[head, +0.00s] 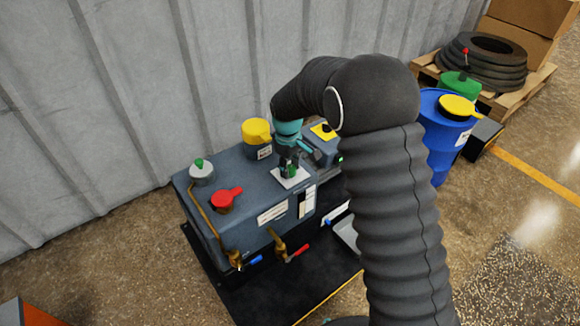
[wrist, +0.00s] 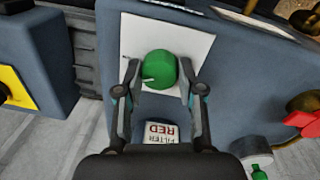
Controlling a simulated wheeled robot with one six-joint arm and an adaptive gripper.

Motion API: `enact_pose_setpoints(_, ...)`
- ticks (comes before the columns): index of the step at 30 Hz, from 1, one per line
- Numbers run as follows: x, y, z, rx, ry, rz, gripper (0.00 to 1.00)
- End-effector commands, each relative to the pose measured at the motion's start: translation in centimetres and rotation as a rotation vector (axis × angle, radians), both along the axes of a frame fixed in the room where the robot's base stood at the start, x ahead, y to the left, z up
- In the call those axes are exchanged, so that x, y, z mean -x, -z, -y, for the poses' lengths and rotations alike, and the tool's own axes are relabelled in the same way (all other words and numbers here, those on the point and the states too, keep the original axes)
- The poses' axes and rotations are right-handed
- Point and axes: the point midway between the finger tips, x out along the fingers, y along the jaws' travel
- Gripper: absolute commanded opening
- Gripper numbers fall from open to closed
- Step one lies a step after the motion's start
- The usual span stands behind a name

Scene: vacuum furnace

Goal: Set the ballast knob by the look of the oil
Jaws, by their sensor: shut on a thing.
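The green ballast knob (wrist: 158,69) sits on a white plate (wrist: 138,35) on top of the grey-blue pump (head: 235,180). A white pointer mark shows on its left side in the wrist view. My gripper (wrist: 160,75) is shut on the knob, one finger on each side. In the head view the gripper (head: 289,163) comes down onto the plate and hides most of the knob. A white panel with a dark strip (head: 307,202), perhaps the oil sight glass, is on the pump's front. The oil's look is too small to tell.
Brass valves (head: 279,247) project at the front. A blue drum (head: 440,125) stands right, behind my arm. A corrugated wall is behind.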

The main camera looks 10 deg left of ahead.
Motion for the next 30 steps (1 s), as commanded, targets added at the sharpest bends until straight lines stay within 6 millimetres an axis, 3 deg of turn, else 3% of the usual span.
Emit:
enact_pose_setpoints(15, -0.04, 0.02, -0.06, 0.0, 0.369, 0.0, 0.03)
enact_pose_setpoints(30, -0.02, 0.03, -0.07, 0.001, 0.463, -0.001, 0.03)
